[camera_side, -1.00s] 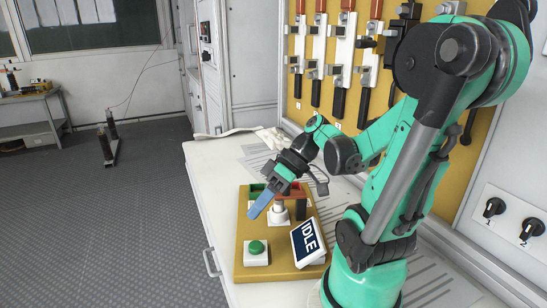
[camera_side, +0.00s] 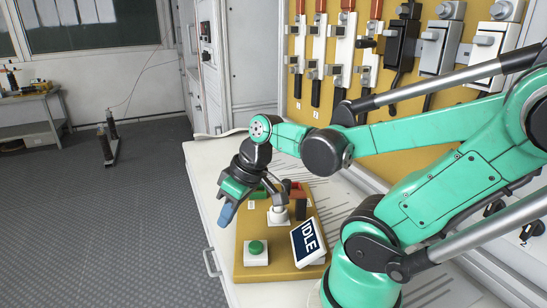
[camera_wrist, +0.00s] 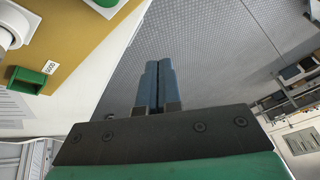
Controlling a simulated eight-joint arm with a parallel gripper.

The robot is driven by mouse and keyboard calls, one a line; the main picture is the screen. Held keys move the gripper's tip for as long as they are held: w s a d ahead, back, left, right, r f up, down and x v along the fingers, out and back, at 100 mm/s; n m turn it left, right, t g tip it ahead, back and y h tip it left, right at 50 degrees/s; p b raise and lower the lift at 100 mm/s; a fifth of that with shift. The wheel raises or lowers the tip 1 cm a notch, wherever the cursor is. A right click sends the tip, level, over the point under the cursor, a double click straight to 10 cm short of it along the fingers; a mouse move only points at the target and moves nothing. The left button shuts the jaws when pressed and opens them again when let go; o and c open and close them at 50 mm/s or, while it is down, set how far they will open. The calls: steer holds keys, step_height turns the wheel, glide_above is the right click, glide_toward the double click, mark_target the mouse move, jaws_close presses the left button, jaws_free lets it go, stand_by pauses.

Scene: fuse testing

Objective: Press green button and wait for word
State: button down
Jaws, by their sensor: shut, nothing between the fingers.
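The green button (camera_side: 256,247) is a round cap on a white box at the front left of the yellow board. A tilted display (camera_side: 308,242) beside it reads "IDLE". My gripper (camera_side: 225,218) has blue fingers and is shut and empty. In the side view it hangs at the board's left edge, behind and to the left of the button, apart from it. In the wrist view the closed fingers (camera_wrist: 158,82) point out over the grey floor. The white box with part of a green cap shows at the top of that view, left of the fingers.
The yellow board (camera_side: 283,268) also carries a white fixture (camera_side: 278,215), a red block (camera_side: 298,205) and a green holder (camera_wrist: 27,80) labelled "GOOD". The white bench (camera_side: 205,182) is clear at the left. A wall panel with fuse holders (camera_side: 316,60) stands behind.

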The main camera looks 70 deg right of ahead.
steer(key=w+a+r+t+h, duration=0.1)
steer(key=a, duration=0.1)
steer(key=w+a+r+t, duration=0.1)
steer(key=w+a+r, duration=0.1)
steer(key=shift+t+h, duration=0.4)
step_height(320, 180, up, 6)
steer(key=m+g, duration=0.7)
steer(key=m, duration=0.2)
glide_above(257, 245)
steer(key=shift+s+f, duration=0.25)
steer(key=shift+s, duration=0.1)
steer(key=shift+f, duration=0.1)
steer(key=f, duration=1.3)
steer(key=shift+w+f, duration=0.35)
steer(key=shift+f, duration=0.15)
